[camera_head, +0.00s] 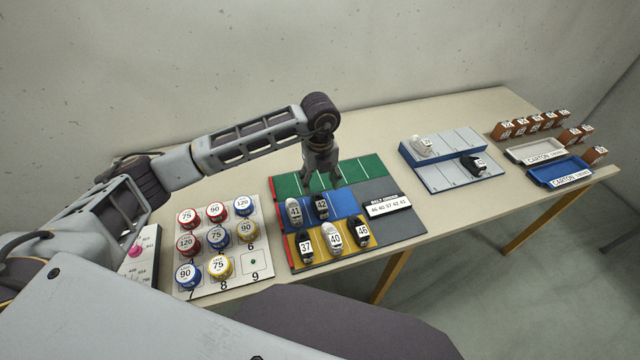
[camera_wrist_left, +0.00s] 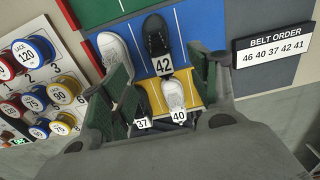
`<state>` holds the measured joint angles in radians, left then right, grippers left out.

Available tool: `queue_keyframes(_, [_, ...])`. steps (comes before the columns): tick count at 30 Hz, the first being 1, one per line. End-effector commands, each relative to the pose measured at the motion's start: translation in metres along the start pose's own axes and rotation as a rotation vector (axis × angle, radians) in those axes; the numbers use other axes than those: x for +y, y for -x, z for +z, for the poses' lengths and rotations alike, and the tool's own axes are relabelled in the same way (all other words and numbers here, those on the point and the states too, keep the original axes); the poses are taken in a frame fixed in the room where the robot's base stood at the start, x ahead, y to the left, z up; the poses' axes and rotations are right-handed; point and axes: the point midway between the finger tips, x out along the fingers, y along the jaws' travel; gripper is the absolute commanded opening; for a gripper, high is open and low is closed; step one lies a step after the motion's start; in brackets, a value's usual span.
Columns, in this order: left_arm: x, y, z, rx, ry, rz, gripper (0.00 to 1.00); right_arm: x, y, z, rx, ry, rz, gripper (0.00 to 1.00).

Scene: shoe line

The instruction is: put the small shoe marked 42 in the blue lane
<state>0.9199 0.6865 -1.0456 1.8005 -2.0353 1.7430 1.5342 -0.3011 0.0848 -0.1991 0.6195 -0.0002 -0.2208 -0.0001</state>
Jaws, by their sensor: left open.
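The dark shoe marked 42 (camera_head: 320,206) lies in the blue lane (camera_head: 345,205), beside the white shoe marked 41 (camera_head: 294,212). In the left wrist view, shoe 42 (camera_wrist_left: 155,36) points away from me with its label facing me, and the white shoe (camera_wrist_left: 113,52) is at its left. My left gripper (camera_head: 322,186) is open and empty, above the board by the blue lane's green side, just behind shoe 42. Its fingers (camera_wrist_left: 162,78) show on either side of shoe 42's label in the wrist view. My right gripper is not in view.
The yellow lane (camera_head: 347,251) holds shoes 37 (camera_head: 305,245), 40 (camera_head: 331,237) and 46 (camera_head: 358,231). The green lane (camera_head: 355,172) looks empty. A belt order sign (camera_head: 387,205) reads 46 40 37 42 41. Lace tins (camera_head: 215,211) stand left; a shoe rack (camera_head: 455,180) and carton trays (camera_head: 560,172) stand right.

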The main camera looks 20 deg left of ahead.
Motion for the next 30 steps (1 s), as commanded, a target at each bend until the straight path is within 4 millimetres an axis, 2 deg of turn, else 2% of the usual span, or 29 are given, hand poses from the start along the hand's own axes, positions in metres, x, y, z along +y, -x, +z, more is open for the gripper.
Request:
queue_keyframes(1, [0.0, 0.007, 0.0, 0.0, 0.0, -0.001, 0.61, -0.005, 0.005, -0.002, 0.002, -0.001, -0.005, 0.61])
queue_keyframes(7, [0.0, 0.02, 0.0, 0.001, 0.0, -0.001, 0.61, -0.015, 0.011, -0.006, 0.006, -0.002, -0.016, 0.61])
queue_keyframes(21, [0.0, 0.025, 0.0, 0.001, 0.0, 0.0, 0.61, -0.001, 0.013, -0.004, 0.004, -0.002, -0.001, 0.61])
queue_keyframes(30, [0.0, 0.025, 0.0, 0.001, 0.0, 0.0, 0.61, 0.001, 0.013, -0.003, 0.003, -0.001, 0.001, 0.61])
